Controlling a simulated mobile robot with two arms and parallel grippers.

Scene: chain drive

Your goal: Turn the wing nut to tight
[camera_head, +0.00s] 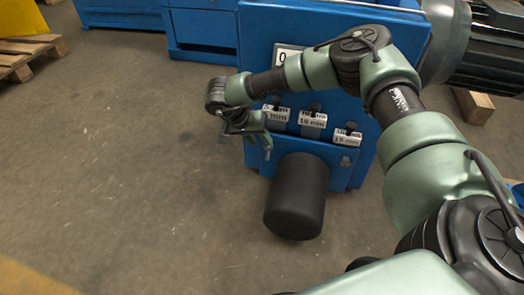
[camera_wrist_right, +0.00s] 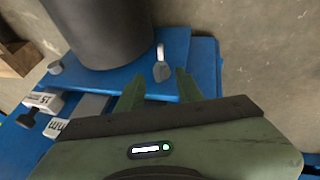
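The wing nut (camera_wrist_right: 161,69) is a small grey piece with an upright wing on the blue plate, next to the large black cylinder. My right gripper (camera_wrist_right: 159,80) is open. In the right wrist view its two green fingers stand apart, with the wing nut in the gap just beyond the fingertips. I cannot tell whether either finger touches it. In the head view my right gripper (camera_head: 258,142) is at the left edge of the blue machine and largely hides the wing nut. My left gripper is not in view.
The black cylinder (camera_head: 297,195) juts out from the blue machine (camera_head: 290,150). Black-knobbed blocks with mm labels (camera_head: 313,120) sit above it. A second small grey knob (camera_head: 346,161) is on the plate's right side. Bare floor (camera_head: 130,170) lies to the left.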

